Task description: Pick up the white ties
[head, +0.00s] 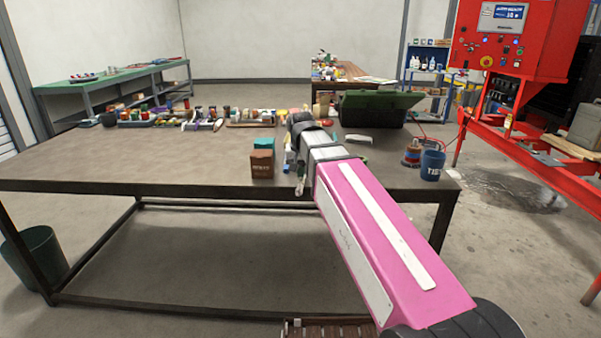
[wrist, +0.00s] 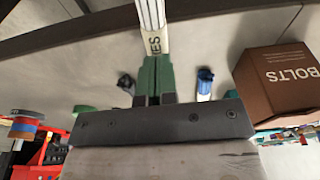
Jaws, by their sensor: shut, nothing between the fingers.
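The white ties (wrist: 150,18) show in the wrist view as a long pale bundle. Dark lettering ending in "IES" is on its near end, and its far end runs out of the top of the picture. My gripper (wrist: 153,62) has green fingers, shut and empty. The fingertips are just short of the lettered end, in line with it; I cannot tell whether they touch it. In the head view my pink arm reaches over the workbench (head: 130,165), and its wrist hides the ties and most of the gripper.
A brown BOLTS box (wrist: 280,85) stands right of the fingers in the wrist view. A blue-capped item (wrist: 205,78) lies between them. Small goods line the bench's back. A green toolbox (head: 372,108) and a blue cup (head: 432,165) stand at right. The bench's left front is clear.

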